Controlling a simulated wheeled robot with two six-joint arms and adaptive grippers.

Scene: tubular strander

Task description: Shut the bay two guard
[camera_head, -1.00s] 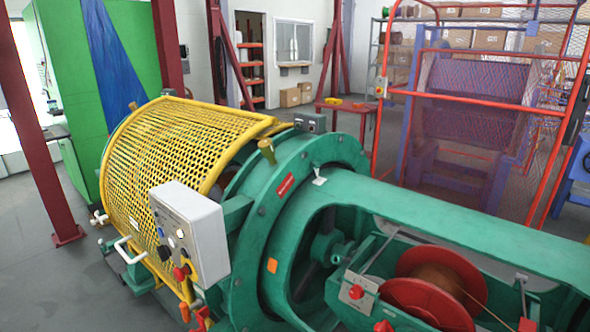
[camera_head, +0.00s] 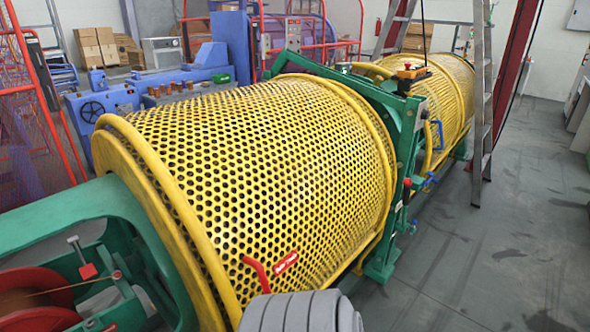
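A large yellow perforated guard (camera_head: 270,150) curves over the nearest covered bay in the middle of the head view. It lies over the machine, its lower front edge partly out of the picture. A second yellow perforated guard (camera_head: 447,85) is further back at the right. I cannot read which one is bay two.
A green frame (camera_head: 60,212) with a red spool (camera_head: 35,300) lies uncovered at lower left. A green post (camera_head: 405,150) stands between the guards. A grey ladder (camera_head: 483,110) stands at the right. A blue machine (camera_head: 165,92) is behind. The right floor (camera_head: 500,250) is clear.

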